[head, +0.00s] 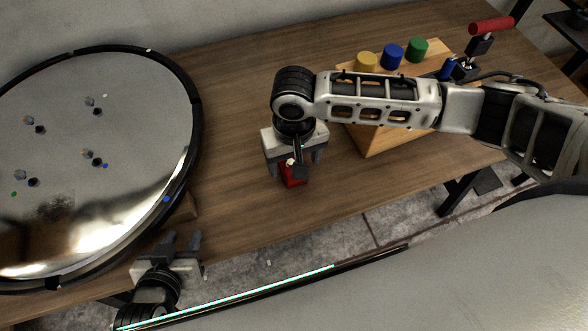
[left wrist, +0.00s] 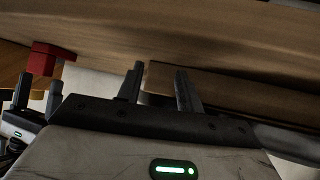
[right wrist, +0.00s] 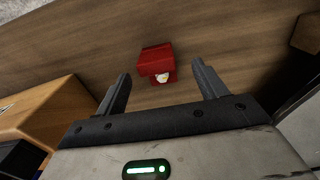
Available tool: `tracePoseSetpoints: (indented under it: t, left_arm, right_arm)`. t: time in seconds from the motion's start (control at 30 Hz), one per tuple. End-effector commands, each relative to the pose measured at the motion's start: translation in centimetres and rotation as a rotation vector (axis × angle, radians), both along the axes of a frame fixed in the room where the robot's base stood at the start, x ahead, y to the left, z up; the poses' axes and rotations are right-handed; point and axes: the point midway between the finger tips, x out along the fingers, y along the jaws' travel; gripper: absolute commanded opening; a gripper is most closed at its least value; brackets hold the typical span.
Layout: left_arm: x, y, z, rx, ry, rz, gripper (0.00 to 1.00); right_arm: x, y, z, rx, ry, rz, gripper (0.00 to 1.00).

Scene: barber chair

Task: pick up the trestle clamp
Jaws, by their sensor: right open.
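A small red block-shaped piece (head: 291,181) lies on the wooden bench near its front edge; it may be the trestle clamp, but I cannot tell for sure. It shows whole, with a pale spot on its side, in the right wrist view (right wrist: 156,60), and at the upper left in the left wrist view (left wrist: 45,60). My right gripper (right wrist: 161,71) is open, with the red piece just beyond and between its fingertips, not gripped. In the head view the right hand partly hides it. My left gripper (head: 183,240) is open and empty at the bench's front edge, left of the piece.
A large round black-rimmed disc (head: 120,130) fills the bench's left side. A wooden box (head: 385,140) with yellow, blue and green knobs stands right, beside a red-handled lever (head: 492,25).

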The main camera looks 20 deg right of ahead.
Motion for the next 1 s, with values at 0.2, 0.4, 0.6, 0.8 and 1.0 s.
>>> tracePoseSetpoints:
  t: [0.2,0.4,0.6,0.8,1.0]
  left_arm:
    - [0.2,0.0,0.4,-0.002,-0.01,0.0,0.36]
    - [0.4,0.0,0.5,-0.003,-0.016,0.0,0.36]
    - [0.7,0.0,0.6,-0.002,-0.022,0.0,0.36]
    - [0.7,0.0,0.6,-0.001,-0.022,0.0,0.36]
    - [0.7,0.1,0.4,0.0,-0.02,0.0,0.36]
  right_arm:
    - [0.0,-0.1,-1.5,-0.001,0.0,0.0,0.71]
    - [0.0,-0.4,-4.6,-0.001,0.001,0.0,0.71]
    - [0.0,-0.4,-5.9,0.001,-0.002,0.001,0.71]
    - [0.0,-0.4,-5.8,0.001,-0.002,0.001,0.65]
    - [0.0,-0.4,-5.8,0.001,-0.002,0.0,0.1]
